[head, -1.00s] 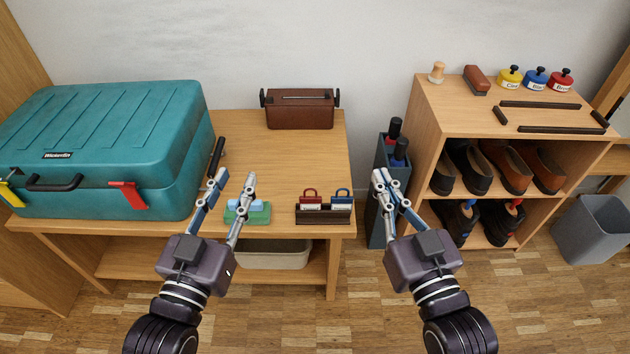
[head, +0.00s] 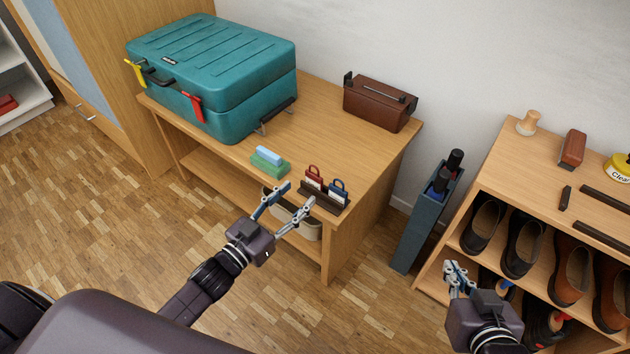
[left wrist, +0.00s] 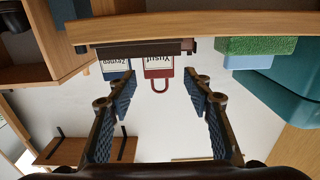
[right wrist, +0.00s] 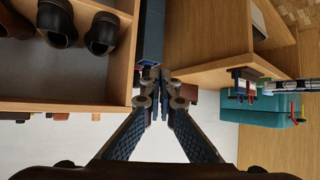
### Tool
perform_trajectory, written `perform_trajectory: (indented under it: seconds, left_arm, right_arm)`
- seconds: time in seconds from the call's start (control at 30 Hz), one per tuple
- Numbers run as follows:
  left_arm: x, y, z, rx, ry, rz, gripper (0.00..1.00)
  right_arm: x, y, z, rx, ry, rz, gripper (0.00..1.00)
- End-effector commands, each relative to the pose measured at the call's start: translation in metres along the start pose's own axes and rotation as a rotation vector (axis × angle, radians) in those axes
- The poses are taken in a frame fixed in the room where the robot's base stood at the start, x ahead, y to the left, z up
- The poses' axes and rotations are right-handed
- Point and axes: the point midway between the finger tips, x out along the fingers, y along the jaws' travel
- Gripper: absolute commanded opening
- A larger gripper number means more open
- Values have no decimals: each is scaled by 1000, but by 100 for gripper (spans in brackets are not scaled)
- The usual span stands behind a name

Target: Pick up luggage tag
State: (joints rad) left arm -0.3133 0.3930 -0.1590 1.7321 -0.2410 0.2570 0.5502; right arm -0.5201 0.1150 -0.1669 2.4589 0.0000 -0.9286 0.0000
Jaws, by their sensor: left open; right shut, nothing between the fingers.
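Two luggage tags, a red one (head: 314,179) and a blue one (head: 338,193), stand in a dark brown holder (head: 322,198) at the front right edge of the wooden table. Both have white labels with writing. My left gripper (head: 297,192) is open and empty just in front of the table edge, near the holder. In the left wrist view the red tag (left wrist: 158,68) lies between the open fingers, some way beyond them, and the blue tag (left wrist: 115,67) is to its left. My right gripper (head: 457,268) is shut and empty in front of the shoe shelf.
A green and blue sponge block (head: 270,163) lies left of the holder. A teal suitcase (head: 211,75) and a brown bag (head: 380,102) stand on the table. A grey umbrella stand (head: 420,225) sits between table and shoe shelf (head: 520,170).

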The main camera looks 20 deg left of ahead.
Motion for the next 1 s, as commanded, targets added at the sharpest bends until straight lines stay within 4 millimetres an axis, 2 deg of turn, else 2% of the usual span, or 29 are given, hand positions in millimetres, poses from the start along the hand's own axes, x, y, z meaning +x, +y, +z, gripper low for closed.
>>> perform_trajectory:
  seconds: [0.17,0.4,0.5,0.63,0.87,1.0]
  left_arm:
    - [12,2,0,1,2,1,46]
    - [39,4,-1,2,2,0,46]
    - [48,4,-1,0,1,0,46]
    - [52,4,-1,-1,-1,-1,46]
    - [53,4,-2,-1,-1,-1,46]
    - [52,4,-2,0,-1,-1,31]
  right_arm:
    - [3,-3,-19,0,84,-6,0]
    - [1,-9,-66,0,290,-18,0]
    - [-2,-10,-80,0,349,-21,0]
    - [-4,-11,-89,0,385,-23,0]
    - [-5,-11,-90,0,390,-23,0]
    - [-5,-11,-90,0,389,-23,0]
